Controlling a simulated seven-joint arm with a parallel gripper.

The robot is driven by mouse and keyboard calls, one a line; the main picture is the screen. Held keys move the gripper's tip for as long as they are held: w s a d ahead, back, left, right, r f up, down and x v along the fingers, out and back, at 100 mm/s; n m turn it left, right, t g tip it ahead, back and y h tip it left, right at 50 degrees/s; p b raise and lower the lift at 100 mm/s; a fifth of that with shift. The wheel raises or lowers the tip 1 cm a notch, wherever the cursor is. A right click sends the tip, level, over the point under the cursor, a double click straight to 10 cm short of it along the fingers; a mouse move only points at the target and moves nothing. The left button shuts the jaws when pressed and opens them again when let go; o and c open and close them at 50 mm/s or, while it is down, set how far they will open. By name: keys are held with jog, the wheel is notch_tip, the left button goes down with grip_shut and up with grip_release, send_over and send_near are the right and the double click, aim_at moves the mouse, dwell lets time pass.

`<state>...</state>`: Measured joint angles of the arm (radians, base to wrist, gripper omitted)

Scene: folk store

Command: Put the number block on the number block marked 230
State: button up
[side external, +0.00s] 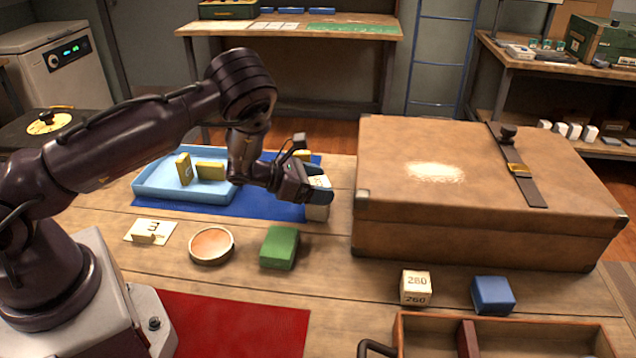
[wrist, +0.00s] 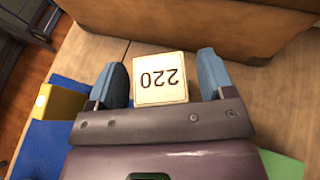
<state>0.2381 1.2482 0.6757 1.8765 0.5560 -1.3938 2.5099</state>
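My gripper (side external: 319,190) points down over the right edge of the blue mat, left of the suitcase. Its blue fingers stand open on either side of a cream number block in the wrist view (wrist: 160,78). A gap shows at the right finger; the left finger is very close to the block. In the side view its lower part (side external: 317,213) shows below the finger. Another cream number block (side external: 416,288) stands at the front right; its marking looks like 280 or 260.
The large brown suitcase (side external: 450,200) stands close right of my gripper. A light blue tray (side external: 205,193) holds yellow blocks. A green block (side external: 279,247), round wooden dish (side external: 211,245), blue block (side external: 492,294) and wooden box (side external: 530,333) stand nearer the front. Bare tabletop lies between green and cream blocks.

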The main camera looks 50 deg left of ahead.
jog(key=shift+r, duration=0.15)
jog(key=shift+s+a+r, duration=0.15)
jog(key=shift+s, duration=0.05)
jog(key=v, duration=1.1)
notch_tip(320, 180, up, 15)
jog(key=n+g+y, duration=0.2)
jog(key=n+y, duration=0.6)
jog(key=n, duration=1.6)
jog(key=s+d+r+n+g+h, duration=0.1)
jog(key=s+d+r+n, duration=0.3)
jog(key=s+n, duration=0.4)
jog(key=s+d+r+n+g+h, duration=0.1)
jog(key=s+d+r+n+g, duration=0.3)
jog(key=s+n, duration=0.4)
jog(key=s+d+r, duration=0.1)
jog(key=s+d, duration=0.1)
jog(key=s, duration=0.1)
jog(key=shift+s+d+r+n+h, duration=0.2)
jog(key=shift+d+n+h, duration=0.1)
